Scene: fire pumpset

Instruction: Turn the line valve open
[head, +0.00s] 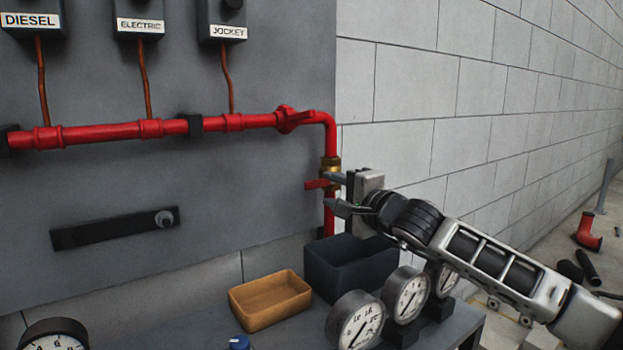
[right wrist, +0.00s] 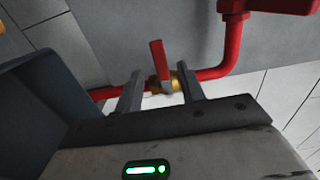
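The line valve has a brass body (head: 331,165) on the vertical red pipe at the right end of the pipe run. Its red lever (head: 317,184) sticks out to the left, across the pipe. My right gripper (head: 340,192) is open at the valve, its two fingers apart above and below the lever's level. In the right wrist view, the brass body (right wrist: 168,84) and red lever (right wrist: 157,60) show between the separated fingers (right wrist: 159,92). I cannot tell whether either finger touches the valve. My left gripper is not in view.
A dark bin (head: 345,268) and a tan tray (head: 270,301) stand on the bench below the valve, beside several round gauges (head: 406,294). A block wall (head: 430,120) stands to the right.

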